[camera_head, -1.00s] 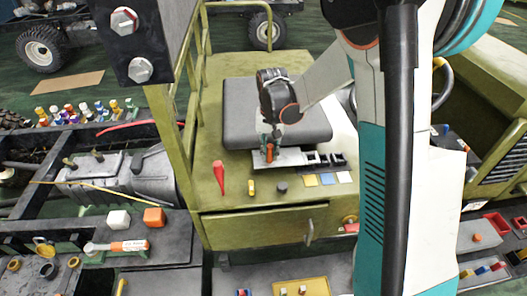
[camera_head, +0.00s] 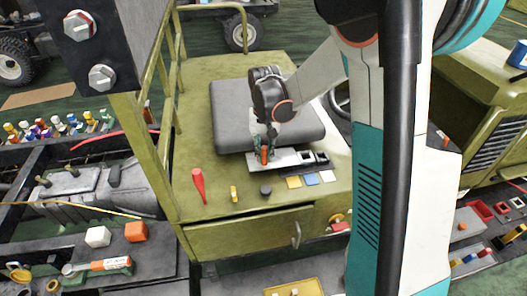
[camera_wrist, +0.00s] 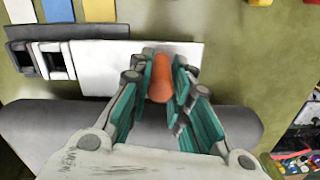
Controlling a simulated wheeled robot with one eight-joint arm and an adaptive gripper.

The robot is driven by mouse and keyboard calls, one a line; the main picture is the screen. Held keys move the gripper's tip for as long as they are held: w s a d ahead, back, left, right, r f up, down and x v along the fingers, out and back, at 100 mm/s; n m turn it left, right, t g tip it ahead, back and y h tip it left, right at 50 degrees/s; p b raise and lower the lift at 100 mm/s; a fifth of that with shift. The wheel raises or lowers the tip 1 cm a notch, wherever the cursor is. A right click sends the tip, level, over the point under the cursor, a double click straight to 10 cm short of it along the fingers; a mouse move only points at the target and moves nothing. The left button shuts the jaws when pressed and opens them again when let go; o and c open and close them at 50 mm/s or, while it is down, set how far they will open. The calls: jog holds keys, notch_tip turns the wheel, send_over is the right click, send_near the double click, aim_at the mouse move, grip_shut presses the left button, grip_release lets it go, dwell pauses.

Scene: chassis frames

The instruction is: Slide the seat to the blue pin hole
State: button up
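The grey seat (camera_head: 270,100) rests on the olive deck. It shows as a dark band in the wrist view (camera_wrist: 40,125). A pale plate (camera_head: 258,160) (camera_wrist: 105,75) lies along its front edge. An upright orange handle (camera_head: 265,155) (camera_wrist: 160,84) stands at the plate. My gripper (camera_wrist: 166,72) comes down over the handle, with teal fingers close on both sides, and appears shut on it. The fingertip contact is partly hidden. A blue square (camera_head: 312,179) (camera_wrist: 58,10) lies between a yellow (camera_head: 294,182) and a white square (camera_head: 328,176), right of the handle. Pin holes are too small to tell.
A red pin (camera_head: 198,185), a yellow pin (camera_head: 234,193) and a dark knob (camera_head: 265,190) stand on the deck's front. Dark brackets (camera_head: 322,158) sit at the plate's right end. A yellow rail (camera_head: 155,120) rises at the left. Below is a drawer (camera_head: 250,232).

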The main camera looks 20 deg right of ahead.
jog(key=shift+o, duration=0.4)
notch_tip(320, 180, up, 6)
jog(key=w, duration=0.1)
jog(key=shift+w, duration=0.4)
jog(key=r, duration=0.2)
jog(key=s+r, duration=0.1)
jog(key=r, duration=0.2)
jog(key=shift+s+a+r+b, duration=0.15)
jog(key=shift+s+r+b, duration=0.15)
jog(key=shift+s+b, duration=0.4)
jog(key=s+a+f+n+t+b, duration=0.2)
jog(key=s+f+b, duration=0.5)
jog(key=s, duration=0.4)
jog(key=s+a+f+n+t+b, duration=0.2)
jog(key=s+f+t+b, duration=0.3)
jog(key=s+b, duration=0.5)
jog(key=shift+s+a+f, duration=0.35)
jog(key=shift+a+f, duration=0.45)
jog(key=shift+f, duration=0.1)
